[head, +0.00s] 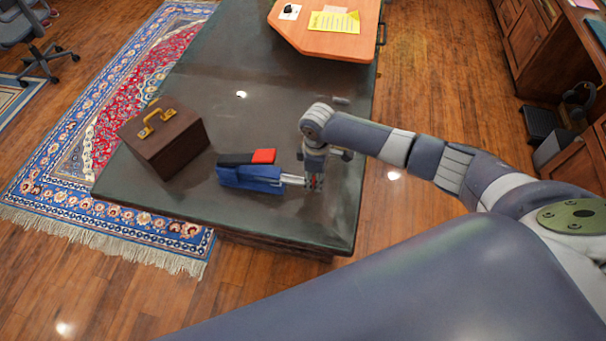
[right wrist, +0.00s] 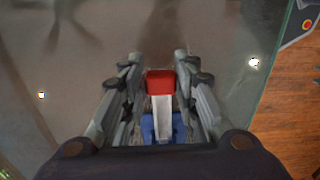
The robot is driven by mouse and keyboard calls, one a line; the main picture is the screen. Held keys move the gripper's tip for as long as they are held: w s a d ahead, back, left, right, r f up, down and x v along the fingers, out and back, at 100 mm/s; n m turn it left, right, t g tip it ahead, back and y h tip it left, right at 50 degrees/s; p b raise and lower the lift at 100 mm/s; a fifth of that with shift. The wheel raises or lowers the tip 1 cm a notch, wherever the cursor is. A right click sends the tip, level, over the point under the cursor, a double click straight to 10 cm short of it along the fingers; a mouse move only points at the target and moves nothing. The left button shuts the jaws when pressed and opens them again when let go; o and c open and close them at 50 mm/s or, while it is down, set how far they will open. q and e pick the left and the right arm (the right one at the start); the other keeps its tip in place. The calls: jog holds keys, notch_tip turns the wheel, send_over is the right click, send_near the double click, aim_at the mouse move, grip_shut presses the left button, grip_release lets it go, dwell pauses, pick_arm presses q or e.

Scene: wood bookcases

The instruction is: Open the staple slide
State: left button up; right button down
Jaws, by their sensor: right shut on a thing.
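The stapler (head: 252,179) lies on the dark table, with a blue body and a black top with a red end. Its silver staple slide (head: 292,179) sticks out of the right end of the body. My right gripper (head: 315,184) is over the slide's outer end and shut on it. In the right wrist view, the slide (right wrist: 162,110) runs from a blue part (right wrist: 160,127) to a red end (right wrist: 160,82) between the fingers. The fingers hide part of the slide's end in the head view. My left gripper is not in view.
A brown box with a brass handle (head: 168,145) stands left of the stapler on the dark table (head: 230,85). An orange board with yellow paper (head: 330,45) is at the table's far end. The table's right edge is close to my gripper.

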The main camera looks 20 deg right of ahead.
jog(key=shift+w+d, duration=0.25)
jog(key=c, duration=1.2)
grip_release()
jog(key=shift+a, duration=0.25)
jog(key=shift+c, duration=0.2)
jog(key=shift+w+d+f, duration=0.1)
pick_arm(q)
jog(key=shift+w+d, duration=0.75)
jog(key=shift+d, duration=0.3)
pick_arm(e)
notch_tip(320, 180, up, 12)
jog(key=shift+f, duration=0.1)
